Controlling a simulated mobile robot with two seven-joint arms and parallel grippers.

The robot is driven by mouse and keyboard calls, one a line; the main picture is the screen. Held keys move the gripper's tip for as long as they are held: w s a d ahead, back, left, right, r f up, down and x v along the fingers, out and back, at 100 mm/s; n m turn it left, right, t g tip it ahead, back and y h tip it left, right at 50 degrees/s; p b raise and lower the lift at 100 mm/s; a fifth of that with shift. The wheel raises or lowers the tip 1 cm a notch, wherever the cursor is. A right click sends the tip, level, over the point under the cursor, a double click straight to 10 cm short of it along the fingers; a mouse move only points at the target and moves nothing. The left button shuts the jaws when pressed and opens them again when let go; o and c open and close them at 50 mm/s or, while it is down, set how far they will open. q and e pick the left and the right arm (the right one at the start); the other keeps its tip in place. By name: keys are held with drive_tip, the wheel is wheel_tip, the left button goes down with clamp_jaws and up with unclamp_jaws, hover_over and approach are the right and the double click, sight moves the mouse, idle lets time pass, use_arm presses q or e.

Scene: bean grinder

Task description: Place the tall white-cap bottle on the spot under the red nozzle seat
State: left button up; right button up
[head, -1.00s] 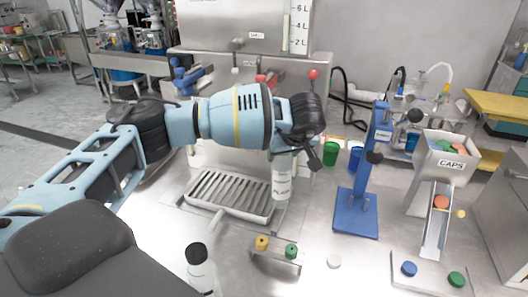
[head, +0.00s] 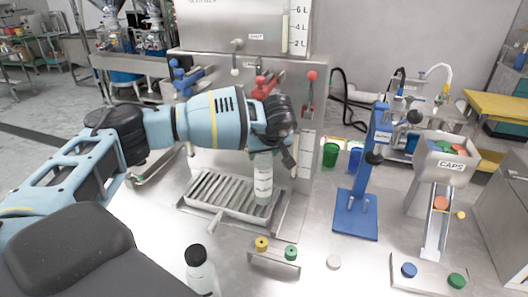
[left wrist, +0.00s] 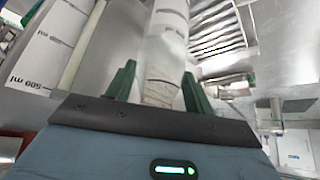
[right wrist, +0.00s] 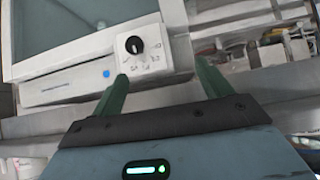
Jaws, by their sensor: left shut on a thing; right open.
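My left gripper (left wrist: 155,88) is shut on a tall whitish bottle (head: 263,180), holding it near its upper end. The bottle looks upright in the head view, in front of the right part of the slotted drip tray (head: 186,200); I cannot tell whether its base touches anything. It also shows between the green fingers in the left wrist view (left wrist: 168,40). Its cap is hidden by the gripper. The red nozzle seat (head: 265,84) is on the steel machine behind my left arm, partly hidden. My right gripper (right wrist: 162,85) is open and empty, facing a panel with a black knob.
A black-capped bottle (head: 199,271) stands at the front. A small rack (head: 274,258) with a yellow and a green cap is close in front of the tray. A blue stand (head: 357,205) and the caps hopper (head: 447,158) are to the right. A loose white cap (head: 333,262) lies on the table.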

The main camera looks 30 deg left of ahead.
use_arm(q)
drive_tip(key=o, duration=1.2)
drive_tip(key=shift+f, duration=0.1)
drive_tip(key=v, duration=1.2)
